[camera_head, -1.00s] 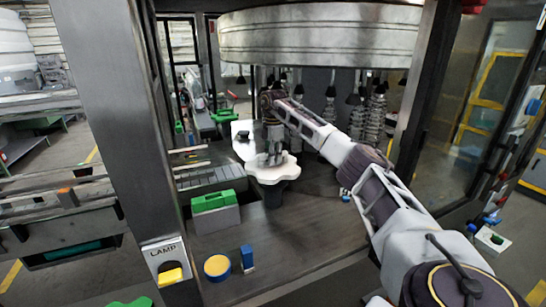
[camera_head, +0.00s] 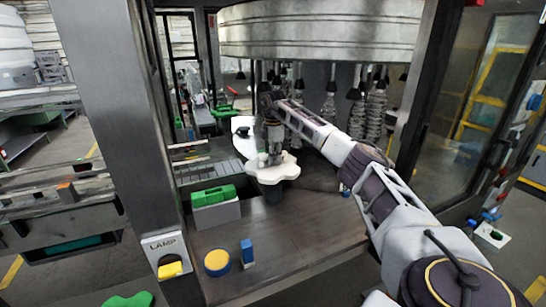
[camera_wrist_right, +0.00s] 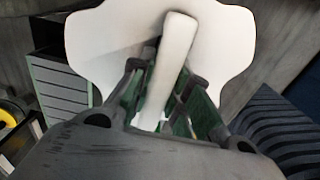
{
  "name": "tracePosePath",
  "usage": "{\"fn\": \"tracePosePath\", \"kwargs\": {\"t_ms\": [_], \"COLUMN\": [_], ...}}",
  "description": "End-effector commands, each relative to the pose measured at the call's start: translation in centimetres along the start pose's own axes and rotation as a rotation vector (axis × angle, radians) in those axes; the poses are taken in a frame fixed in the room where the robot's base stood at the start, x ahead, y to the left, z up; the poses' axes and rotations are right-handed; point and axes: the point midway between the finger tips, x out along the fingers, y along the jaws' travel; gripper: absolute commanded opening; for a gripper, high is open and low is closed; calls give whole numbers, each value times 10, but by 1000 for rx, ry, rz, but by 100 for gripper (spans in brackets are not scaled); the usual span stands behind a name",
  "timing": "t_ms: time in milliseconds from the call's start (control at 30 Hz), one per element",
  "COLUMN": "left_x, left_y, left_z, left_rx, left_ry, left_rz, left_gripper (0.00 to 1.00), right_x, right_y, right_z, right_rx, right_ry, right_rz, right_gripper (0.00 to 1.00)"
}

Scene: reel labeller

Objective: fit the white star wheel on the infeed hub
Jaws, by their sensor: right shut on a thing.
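The white star wheel (camera_head: 262,172) is a flat lobed plate, held roughly level above the dark deck (camera_head: 300,228). My right gripper (camera_head: 275,158) is above it, shut on its upright white grip, which also shows between the fingers in the right wrist view (camera_wrist_right: 177,55). The plate's lobes (camera_wrist_right: 95,45) spread out beyond the fingers there. A short dark post (camera_head: 273,194), apparently the infeed hub, shows right under the wheel. The wheel hides the top of the post, so I cannot tell whether it is seated. My left gripper is not in view.
A green item (camera_head: 213,195) lies on a grey box left of the wheel, near a slatted conveyor (camera_head: 208,172). A yellow-topped blue disc (camera_head: 217,262) and a blue block (camera_head: 247,253) stand in front. A large metal drum (camera_head: 320,38) hangs above; a dark frame post (camera_head: 120,110) stands left.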

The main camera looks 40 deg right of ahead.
Motion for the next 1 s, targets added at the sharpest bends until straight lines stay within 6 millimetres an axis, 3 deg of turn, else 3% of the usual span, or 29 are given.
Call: {"fn": "tracePosePath", "kwargs": {"t_ms": [1000], "left_x": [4], "left_y": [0], "left_z": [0], "left_rx": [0], "left_ry": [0], "left_rz": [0], "left_gripper": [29], "right_x": [17], "right_y": [0], "right_z": [0], "right_rx": [0], "right_ry": [1], "right_rz": [2], "right_gripper": [0]}}
